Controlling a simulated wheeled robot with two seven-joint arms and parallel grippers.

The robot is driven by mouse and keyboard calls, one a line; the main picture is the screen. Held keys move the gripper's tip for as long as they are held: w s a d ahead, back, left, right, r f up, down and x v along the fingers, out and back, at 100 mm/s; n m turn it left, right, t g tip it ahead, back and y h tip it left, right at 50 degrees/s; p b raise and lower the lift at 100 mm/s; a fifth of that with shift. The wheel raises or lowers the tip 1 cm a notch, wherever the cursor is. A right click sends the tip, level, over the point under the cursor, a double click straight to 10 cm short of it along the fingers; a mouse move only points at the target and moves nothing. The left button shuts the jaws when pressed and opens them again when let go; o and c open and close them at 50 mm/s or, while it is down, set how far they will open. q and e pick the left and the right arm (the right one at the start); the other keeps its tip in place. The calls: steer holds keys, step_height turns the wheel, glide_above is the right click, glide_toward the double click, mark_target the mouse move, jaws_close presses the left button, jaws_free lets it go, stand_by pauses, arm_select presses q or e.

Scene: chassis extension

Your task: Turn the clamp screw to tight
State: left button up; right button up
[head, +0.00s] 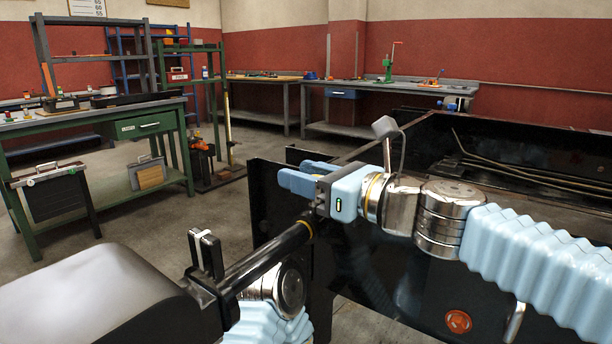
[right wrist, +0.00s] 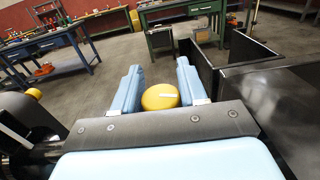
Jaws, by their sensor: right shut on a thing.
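My right gripper (head: 301,175) reaches in from the right in the head view, over the edge of a black chassis wall. In the right wrist view a round yellow knob (right wrist: 160,97), seemingly the clamp screw's head, sits between its two blue fingers (right wrist: 158,72). The gripper is shut on this knob. A small pale mark shows on the knob's face. My left gripper is not seen.
The black chassis (head: 500,140) with raised walls fills the right side. A green workbench (head: 140,125) stands at the back left, and a grey bench (head: 400,88) stands along the far wall. Open concrete floor (head: 215,215) lies between.

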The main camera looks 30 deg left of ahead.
steer(key=shift+f+t, duration=0.1)
steer(key=shift+t, duration=0.2)
steer(key=m+t+h+b, duration=0.1)
steer(key=m+t, duration=0.1)
steer(key=t, duration=0.1)
steer(key=shift+w+m+t+b, duration=0.15)
steer(key=shift+m+t+b, duration=0.15)
steer(key=shift+m+b, duration=0.1)
steer(key=m+t+h, duration=0.1)
steer(key=t, duration=0.1)
steer(key=m+t+h+b, duration=0.1)
steer(key=shift+w+d+m+t, duration=0.1)
steer(key=shift+w+m+t, duration=0.05)
steer(key=shift+m+t, duration=0.25)
steer(key=m+t+h, duration=0.1)
steer(key=h, duration=0.1)
steer(key=m+t+h, duration=0.1)
steer(key=m+t, duration=0.1)
steer(key=shift+w+d+t+h+b, duration=0.2)
steer(key=shift+t+h+b, duration=0.1)
steer(key=shift+h+b, duration=0.1)
steer(key=shift+w+d+m+t+h, duration=0.1)
steer(key=shift+m+t+h, duration=0.45)
steer(key=shift+m+h, duration=0.3)
steer(key=shift+w+d+m+t+h, duration=0.1)
steer(key=shift+m+t+h, duration=0.5)
steer(key=shift+h, duration=0.35)
steer(key=shift+d+h, duration=0.1)
steer(key=shift+h, duration=0.2)
steer(key=o, duration=1)
